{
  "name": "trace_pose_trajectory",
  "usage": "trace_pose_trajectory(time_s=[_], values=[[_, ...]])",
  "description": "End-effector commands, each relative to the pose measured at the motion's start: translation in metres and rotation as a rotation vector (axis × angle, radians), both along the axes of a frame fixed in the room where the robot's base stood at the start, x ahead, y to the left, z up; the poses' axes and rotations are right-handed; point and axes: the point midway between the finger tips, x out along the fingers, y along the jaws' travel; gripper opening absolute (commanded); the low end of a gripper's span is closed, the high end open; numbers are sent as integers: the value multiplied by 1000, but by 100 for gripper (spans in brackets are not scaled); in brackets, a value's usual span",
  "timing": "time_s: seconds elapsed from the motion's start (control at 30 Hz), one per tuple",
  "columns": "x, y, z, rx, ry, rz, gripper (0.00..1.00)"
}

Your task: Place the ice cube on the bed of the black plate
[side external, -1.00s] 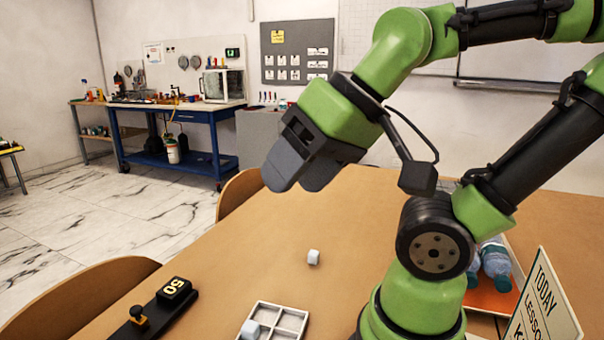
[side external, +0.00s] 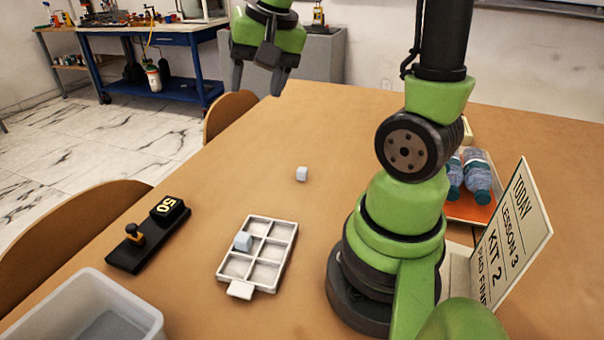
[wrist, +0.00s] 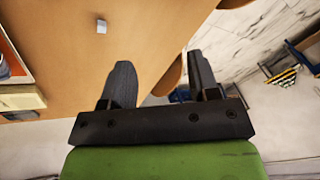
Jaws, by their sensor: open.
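A small pale ice cube (side external: 302,174) lies alone on the brown table, and it also shows in the wrist view (wrist: 101,25). The black plate (side external: 125,259) lies left of the tray. It carries a black block marked 50 (side external: 169,209) and an orange piece with a black knob (side external: 134,233). My gripper (side external: 258,84) is open and empty, fingers down, above the far part of the table behind the loose cube. Its spread fingers show in the wrist view (wrist: 160,62).
A translucent bin (side external: 85,305) stands at the front left. An orange tray (side external: 470,209) with blue bottles and a lesson sign (side external: 518,235) are right of my base. Chairs (side external: 228,112) line the left table edge. The table around the loose cube is clear.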

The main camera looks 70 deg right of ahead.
Motion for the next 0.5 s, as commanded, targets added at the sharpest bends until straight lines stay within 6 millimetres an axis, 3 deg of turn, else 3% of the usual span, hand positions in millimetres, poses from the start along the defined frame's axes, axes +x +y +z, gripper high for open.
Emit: trace_pose_trajectory(time_s=[0.13, 0.3, 0.5], values=[[12, -59, -47, 47, 120, -219, 55], [4, -116, -107, 102, 227, -436, 55], [-14, -150, -156, 147, 297, -585, 55]])
